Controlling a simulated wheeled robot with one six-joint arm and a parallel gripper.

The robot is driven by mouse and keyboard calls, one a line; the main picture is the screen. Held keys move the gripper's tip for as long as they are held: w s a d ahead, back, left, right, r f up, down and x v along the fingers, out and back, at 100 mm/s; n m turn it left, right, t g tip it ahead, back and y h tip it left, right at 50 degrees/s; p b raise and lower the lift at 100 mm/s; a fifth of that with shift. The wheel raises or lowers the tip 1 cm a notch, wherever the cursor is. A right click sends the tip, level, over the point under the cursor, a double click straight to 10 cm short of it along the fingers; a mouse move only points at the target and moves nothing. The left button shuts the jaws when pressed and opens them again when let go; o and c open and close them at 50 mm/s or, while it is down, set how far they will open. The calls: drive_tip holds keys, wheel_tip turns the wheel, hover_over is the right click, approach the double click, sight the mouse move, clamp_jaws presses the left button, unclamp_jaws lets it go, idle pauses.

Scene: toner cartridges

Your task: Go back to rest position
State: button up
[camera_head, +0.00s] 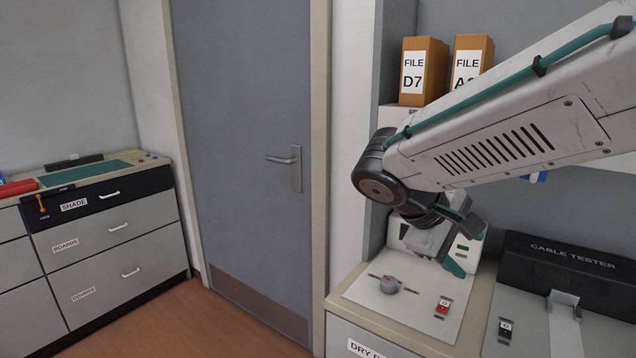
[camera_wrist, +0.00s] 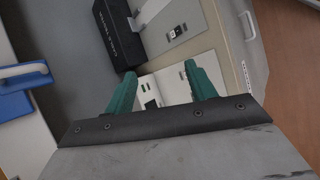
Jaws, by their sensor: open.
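My gripper (camera_wrist: 160,88) is open in the wrist view, with its two teal fingers apart and nothing between them. In the head view my gripper (camera_head: 458,240) hangs at the end of my arm, above the back of a white panel (camera_head: 415,305) on the right-hand counter. The arm reaches in from the upper right. It hides part of the shelf and the wall behind it. No toner cartridge can be made out in either view.
The panel carries a grey knob (camera_head: 389,285) and a red switch (camera_head: 442,307). A black cable tester (camera_head: 570,262) stands to its right. File boxes (camera_head: 424,70) stand on a shelf behind the arm. A closed door (camera_head: 245,150) and a drawer cabinet (camera_head: 110,235) are left; floor between is clear.

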drive_tip(key=s+d+f+m+y, duration=0.1)
drive_tip(key=s+f+m+y, duration=0.1)
drive_tip(key=s, duration=0.7)
drive_tip(key=s+d+f+m+y, duration=0.1)
drive_tip(key=s+m+y, duration=0.4)
drive_tip(key=s, duration=0.5)
drive_tip(key=shift+s+d+f+y, duration=0.15)
drive_tip(key=shift+f+y, duration=0.2)
drive_tip(key=shift+y, duration=0.55)
